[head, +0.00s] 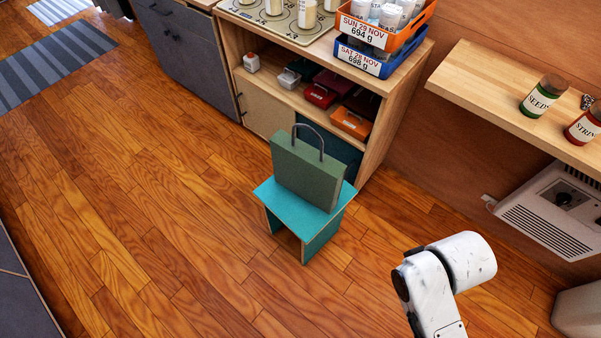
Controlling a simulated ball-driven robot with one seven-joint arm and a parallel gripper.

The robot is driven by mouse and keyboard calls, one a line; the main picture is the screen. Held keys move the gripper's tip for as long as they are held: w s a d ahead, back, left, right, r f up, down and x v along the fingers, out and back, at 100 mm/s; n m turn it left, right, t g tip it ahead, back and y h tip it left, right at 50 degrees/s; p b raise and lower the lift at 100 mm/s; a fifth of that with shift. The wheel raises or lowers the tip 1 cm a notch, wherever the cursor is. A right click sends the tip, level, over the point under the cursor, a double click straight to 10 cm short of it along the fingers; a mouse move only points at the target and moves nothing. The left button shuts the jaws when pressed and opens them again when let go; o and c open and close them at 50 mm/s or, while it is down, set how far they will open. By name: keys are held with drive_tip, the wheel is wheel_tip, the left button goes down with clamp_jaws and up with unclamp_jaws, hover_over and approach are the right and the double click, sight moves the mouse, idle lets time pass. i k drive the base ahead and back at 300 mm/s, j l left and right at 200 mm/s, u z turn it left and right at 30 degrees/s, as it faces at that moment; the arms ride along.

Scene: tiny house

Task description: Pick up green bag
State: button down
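The green bag (309,174) is boxy with a dark arched handle (309,133). It stands upright on a small teal stool (268,195) in front of the wooden cabinet. A white jointed part of my arm shows at the lower right, apart from the bag and stool. My gripper is not visible in this view.
The wooden cabinet (392,123) behind the stool holds orange (407,35) and blue (399,62) trays with labelled containers. A wall shelf (480,92) with jars and a white heater (552,215) are at the right. The wood floor (150,200) left of the stool is clear.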

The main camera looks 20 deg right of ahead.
sight(317, 178)
drive_tip(key=i+u, duration=0.45)
drive_tip(key=i+l+u, duration=0.2)
drive_tip(key=i+u, duration=0.25)
drive_tip(key=i, duration=0.15)
